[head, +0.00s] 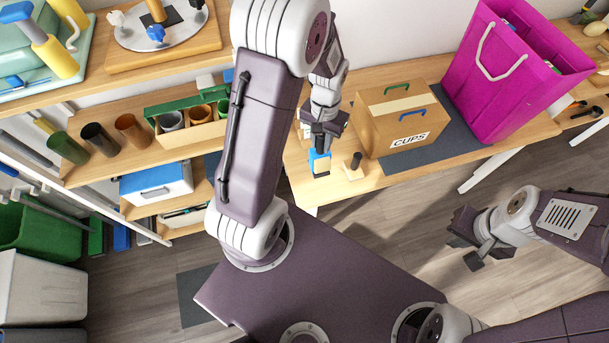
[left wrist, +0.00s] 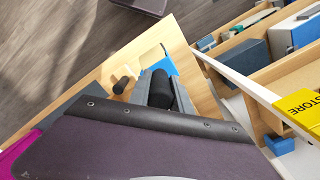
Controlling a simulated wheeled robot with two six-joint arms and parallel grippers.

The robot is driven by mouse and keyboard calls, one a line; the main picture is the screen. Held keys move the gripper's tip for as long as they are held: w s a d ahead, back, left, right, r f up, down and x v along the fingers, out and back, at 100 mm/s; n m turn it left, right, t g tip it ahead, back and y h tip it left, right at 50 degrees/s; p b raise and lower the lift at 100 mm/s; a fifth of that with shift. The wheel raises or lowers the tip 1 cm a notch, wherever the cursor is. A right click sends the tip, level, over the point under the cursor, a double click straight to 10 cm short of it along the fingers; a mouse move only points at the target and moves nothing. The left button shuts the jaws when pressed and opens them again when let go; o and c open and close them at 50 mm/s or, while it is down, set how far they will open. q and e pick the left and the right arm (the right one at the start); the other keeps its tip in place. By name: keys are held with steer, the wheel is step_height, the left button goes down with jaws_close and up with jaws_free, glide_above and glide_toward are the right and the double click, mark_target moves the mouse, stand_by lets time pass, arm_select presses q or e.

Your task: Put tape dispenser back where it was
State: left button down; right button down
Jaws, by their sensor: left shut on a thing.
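My left gripper (head: 321,146) is shut on a blue object (head: 319,166) at the edge of the wooden table; I take it for the tape dispenser. In the left wrist view a black round part (left wrist: 160,90) sits between the finger pads, with a blue part (left wrist: 163,63) beyond it. My arm and fingers hide much of it, and I cannot tell if it touches the table. My right gripper (head: 468,243) is open and empty over the floor at the right.
A small wooden block with a black knob (head: 354,165) stands just right of the held object. A cardboard CUPS box (head: 395,118) and a magenta bag (head: 510,70) stand farther right on the table (head: 345,193). Shelves with cups (head: 132,130) and bins stand left.

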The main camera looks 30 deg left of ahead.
mark_target(319, 153)
arm_select(q)
steer(key=shift+w+f, duration=0.1)
steer(key=f, duration=0.5)
steer(key=shift+a+f, duration=0.25)
steer(key=shift+d+f, duration=0.1)
steer(key=shift+f, duration=0.25)
step_height(319, 153, down, 4)
steer(key=shift+r, duration=0.25)
steer(key=shift+f, duration=0.2)
steer(key=shift+f, duration=0.15)
steer(key=c, duration=1.2)
jaws_free()
